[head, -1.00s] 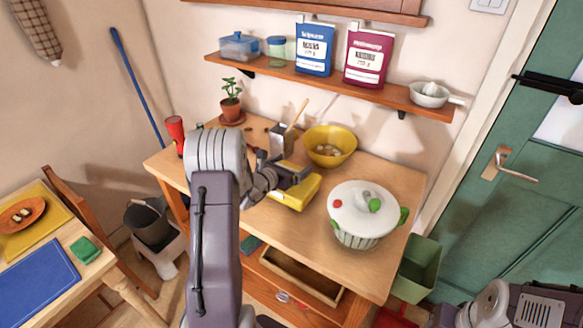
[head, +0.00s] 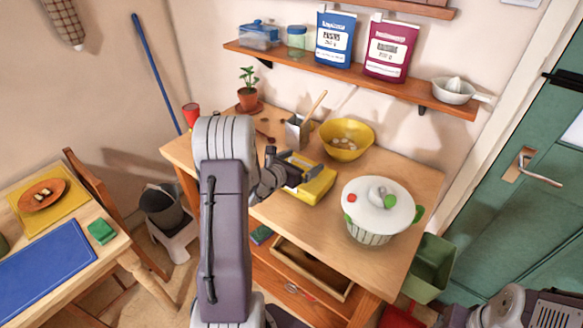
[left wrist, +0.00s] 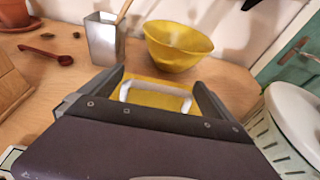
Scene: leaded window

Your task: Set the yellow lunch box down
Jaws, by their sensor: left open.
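The yellow lunch box (head: 318,188) rests on the wooden sideboard top (head: 285,217), left of the white pot. In the left wrist view, its yellow top (left wrist: 155,97) with a pale handle (left wrist: 157,93) shows between my fingers. My left gripper (head: 296,172) is open, low over the box's left part, with one finger to each side of the handle. Whether the fingers touch the box I cannot tell. The lower part of the box is hidden in the wrist view. My right gripper does not show; only part of my right arm is at the bottom right.
A yellow bowl (head: 347,140) and a metal utensil holder (head: 298,133) stand behind the box. The lidded white pot (head: 379,210) stands close on the right. A potted plant (head: 249,95) is at the back left. A drawer (head: 312,268) below is open. The front sideboard top is clear.

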